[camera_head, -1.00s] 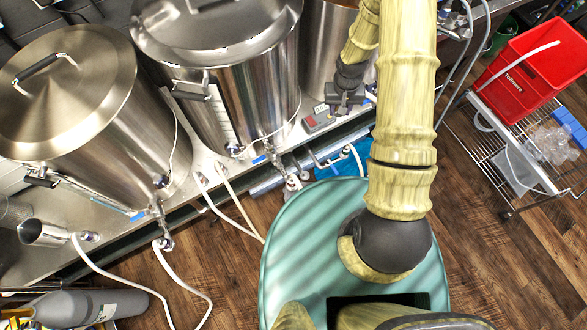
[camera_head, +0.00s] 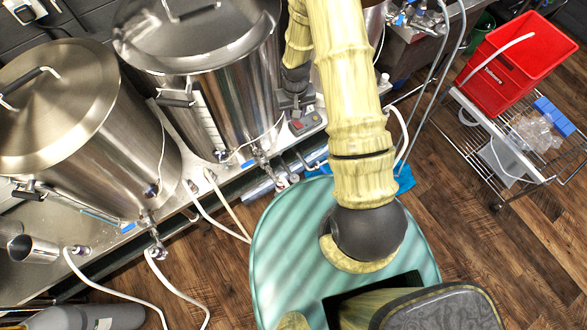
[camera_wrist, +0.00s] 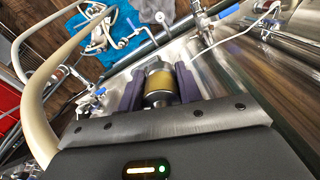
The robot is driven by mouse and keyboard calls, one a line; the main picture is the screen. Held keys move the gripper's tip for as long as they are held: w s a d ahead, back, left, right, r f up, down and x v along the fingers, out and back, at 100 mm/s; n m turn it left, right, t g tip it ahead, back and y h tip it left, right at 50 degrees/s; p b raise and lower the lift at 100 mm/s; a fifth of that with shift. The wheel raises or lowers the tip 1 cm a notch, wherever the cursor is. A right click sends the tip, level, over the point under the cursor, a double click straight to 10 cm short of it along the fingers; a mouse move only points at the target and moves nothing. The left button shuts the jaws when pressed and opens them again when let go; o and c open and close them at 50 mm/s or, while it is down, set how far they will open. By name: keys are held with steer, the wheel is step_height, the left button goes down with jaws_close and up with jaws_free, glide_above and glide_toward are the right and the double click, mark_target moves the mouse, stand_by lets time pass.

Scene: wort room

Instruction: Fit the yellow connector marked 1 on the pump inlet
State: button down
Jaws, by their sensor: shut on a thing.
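My gripper (camera_wrist: 158,88) shows in the wrist view with its two dark fingers closed on a short metal cylinder with a yellow band, the yellow connector (camera_wrist: 158,83). I cannot read a mark on it. In the head view my gripper (camera_head: 296,102) is small and dark, in front of the middle kettle's right side; the connector is not clear there. I cannot pick out the pump inlet with certainty. A grey box with a red button (camera_head: 307,122) lies on the bench just below my gripper.
Large steel kettles (camera_head: 65,105) stand along the bench. White hoses (camera_head: 110,292) hang to the wooden floor. Pipework with blue-handled valves (camera_wrist: 135,32) and a blue cloth (camera_wrist: 92,38) lie beyond my gripper. A wire cart with a red bucket (camera_head: 520,65) stands at right.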

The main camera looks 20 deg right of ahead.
step_height(320, 180, down, 43)
steer(key=m+b, duration=0.5)
steer(key=b, duration=3.4)
steer(key=shift+s+a, duration=0.15)
steer(key=shift+s, duration=0.25)
steer(key=shift+f, duration=0.1)
steer(key=b, duration=0.5)
glide_above(294, 180)
step_height(294, 180, down, 5)
steer(key=shift+w+f, duration=0.1)
steer(key=shift+f+b, duration=0.4)
steer(key=shift+f, duration=0.5)
steer(key=shift+f+b, duration=0.6)
steer(key=shift+f, duration=0.65)
steer(key=c, duration=0.9)
jaws_free()
